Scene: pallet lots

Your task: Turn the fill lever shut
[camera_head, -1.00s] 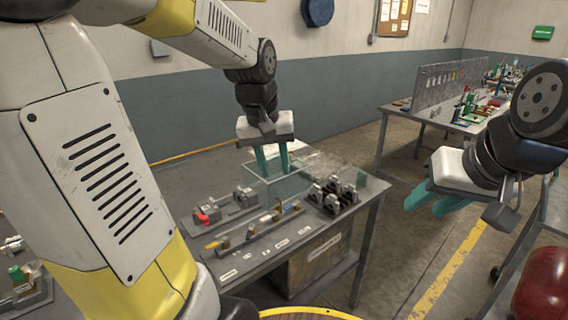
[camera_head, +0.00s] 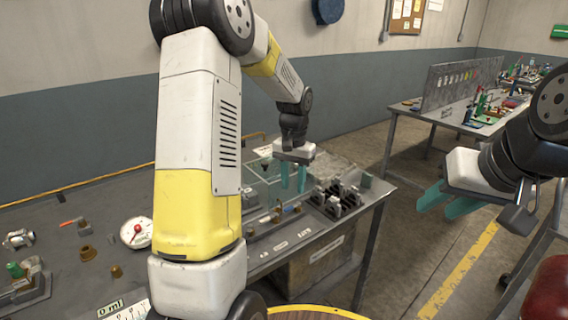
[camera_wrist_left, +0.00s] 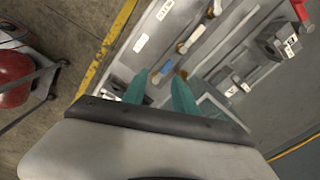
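My left gripper (camera_head: 292,188) is open and empty, pointing down above the bench's right part. In the left wrist view the left gripper (camera_wrist_left: 158,88) has its two teal fingers apart with nothing between them. The labels are too small to read, so I cannot tell which is the fill lever. In the head view my left arm hides much of the fixture. My right gripper (camera_head: 443,207) is open and empty, off the bench's right side.
A clear box (camera_head: 262,174) stands behind the left gripper, and dark clamp-like parts (camera_head: 341,196) sit to its right. A round gauge (camera_head: 136,233) lies on the bench (camera_head: 60,195) at left. Open floor (camera_head: 425,240) lies right of the bench. A second table (camera_head: 402,117) stands beyond.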

